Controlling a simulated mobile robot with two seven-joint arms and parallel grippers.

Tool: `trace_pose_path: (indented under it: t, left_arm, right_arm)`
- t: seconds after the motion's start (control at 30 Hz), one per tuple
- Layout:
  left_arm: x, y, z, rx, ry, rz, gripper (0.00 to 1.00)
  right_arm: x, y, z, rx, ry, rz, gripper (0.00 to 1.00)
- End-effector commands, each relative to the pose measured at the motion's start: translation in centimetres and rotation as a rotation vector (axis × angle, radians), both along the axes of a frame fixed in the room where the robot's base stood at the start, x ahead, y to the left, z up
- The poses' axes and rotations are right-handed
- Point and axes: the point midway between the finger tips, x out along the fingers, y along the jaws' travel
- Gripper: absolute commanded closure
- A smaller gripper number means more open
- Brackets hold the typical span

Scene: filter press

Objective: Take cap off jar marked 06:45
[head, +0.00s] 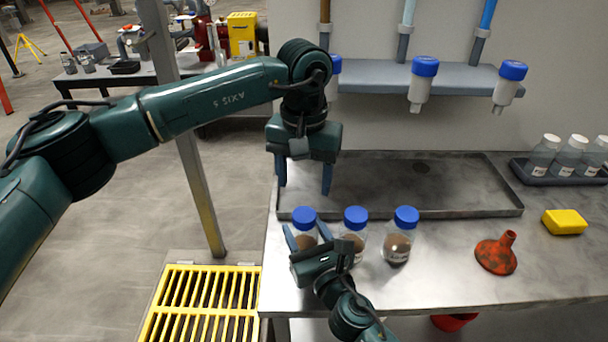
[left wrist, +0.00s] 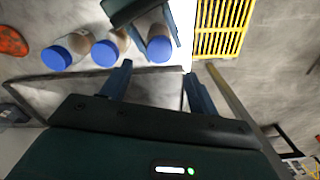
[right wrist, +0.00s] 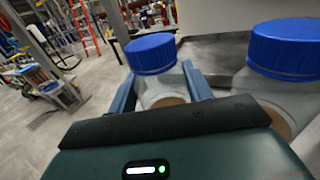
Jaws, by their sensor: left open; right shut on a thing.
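Three clear jars with blue caps and brown contents stand in a row on the metal bench: left (head: 303,230), middle (head: 354,239) and right (head: 398,246). Their labels are too small or hidden to read, so I cannot tell which is marked 06:45. My right gripper (head: 307,238) is shut on the left jar, fingers on either side of its body below the blue cap (right wrist: 152,53). My left gripper (head: 304,183) is open and empty, pointing down above the tray just behind that jar. In the left wrist view the held jar's cap (left wrist: 159,49) lies just beyond its fingertips.
A shallow metal tray (head: 455,211) lies behind the jars. An orange funnel (head: 496,254) and a yellow block (head: 565,222) are to the right. Capped bottles (head: 567,156) stand at the back right. Blue-capped vessels (head: 421,82) hang from a shelf. A yellow grating (head: 205,305) lies left of the bench.

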Motion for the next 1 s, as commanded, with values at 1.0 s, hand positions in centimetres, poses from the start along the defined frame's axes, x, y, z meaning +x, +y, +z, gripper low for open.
trace_pose_path:
  t: [1.0]
  left_arm:
    - [0.0, 0.0, -8.1, 0.0, 0.0, -0.101, 0.4]
  right_arm:
    - [0.0, 0.0, 0.0, 0.0, 0.001, 0.0, 1.0]
